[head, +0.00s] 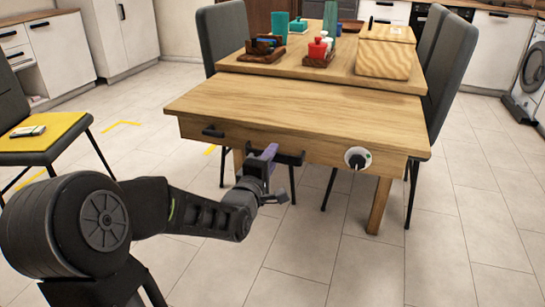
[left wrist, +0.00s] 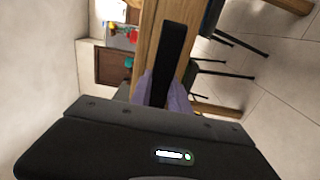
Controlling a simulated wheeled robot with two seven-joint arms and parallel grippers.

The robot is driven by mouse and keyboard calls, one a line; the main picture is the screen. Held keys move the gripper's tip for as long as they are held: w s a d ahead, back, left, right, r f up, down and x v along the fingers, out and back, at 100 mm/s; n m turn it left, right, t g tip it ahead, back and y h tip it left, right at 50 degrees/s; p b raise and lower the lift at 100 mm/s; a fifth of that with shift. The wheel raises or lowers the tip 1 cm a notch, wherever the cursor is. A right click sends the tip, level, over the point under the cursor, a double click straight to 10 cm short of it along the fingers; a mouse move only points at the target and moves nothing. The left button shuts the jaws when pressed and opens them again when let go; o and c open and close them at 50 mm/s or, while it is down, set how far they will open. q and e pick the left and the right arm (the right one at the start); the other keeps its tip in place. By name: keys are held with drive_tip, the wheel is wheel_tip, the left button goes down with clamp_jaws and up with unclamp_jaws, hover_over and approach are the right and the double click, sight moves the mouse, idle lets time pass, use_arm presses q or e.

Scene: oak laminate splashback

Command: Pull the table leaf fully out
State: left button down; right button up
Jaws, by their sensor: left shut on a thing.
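The wooden table leaf (head: 295,108) sticks out at the near end of the table (head: 395,84), its top a little lower than the main top. A dark bar handle (head: 290,157) is on the middle of its front apron. My left gripper (head: 268,153) is at this handle, with purple fingers. In the left wrist view the fingers of my left gripper (left wrist: 163,92) are shut on the dark handle (left wrist: 172,55), one on each side of it. My right gripper is in neither view.
A small dark handle (head: 213,132) and a white round socket (head: 358,157) are on the apron. Dark chairs stand along both table sides. A chair with a yellow seat (head: 45,133) is at left. Floor in front is clear.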

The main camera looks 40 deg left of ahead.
use_arm(q)
drive_tip(key=c, duration=1.2)
unclamp_jaws()
drive_tip(key=shift+s, duration=0.2)
drive_tip(key=shift+c, duration=0.2)
drive_tip(key=b+v, duration=0.6)
drive_tip(key=v, duration=0.1)
drive_tip(key=shift+s+d, duration=0.15)
drive_tip(key=shift+s, duration=0.25)
